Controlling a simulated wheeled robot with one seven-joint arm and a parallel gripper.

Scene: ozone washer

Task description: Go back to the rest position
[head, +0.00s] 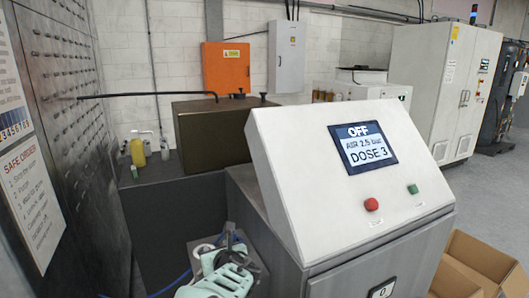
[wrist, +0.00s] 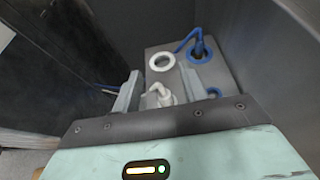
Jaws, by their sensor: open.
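My gripper (wrist: 160,88) is open in the wrist view, its two grey fingers apart. A white elbow-shaped fitting (wrist: 160,95) shows between the fingers; I cannot tell whether they touch it. It is seated on a grey block (wrist: 152,52), which also has a white ring (wrist: 162,61) and a blue plug with a hose (wrist: 198,49). In the head view my gripper (head: 229,245) is low in the middle, left of the console, over that block; its fingertips are not clear there.
The control console (head: 290,150) stands close on the right; its screen (head: 363,148) reads OFF, AIR 2.5 bar, DOSE 3. A perforated metal panel (head: 60,90) rises on the left. A dark brown box (head: 210,130) is behind. A cardboard box (head: 480,262) lies at the lower right.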

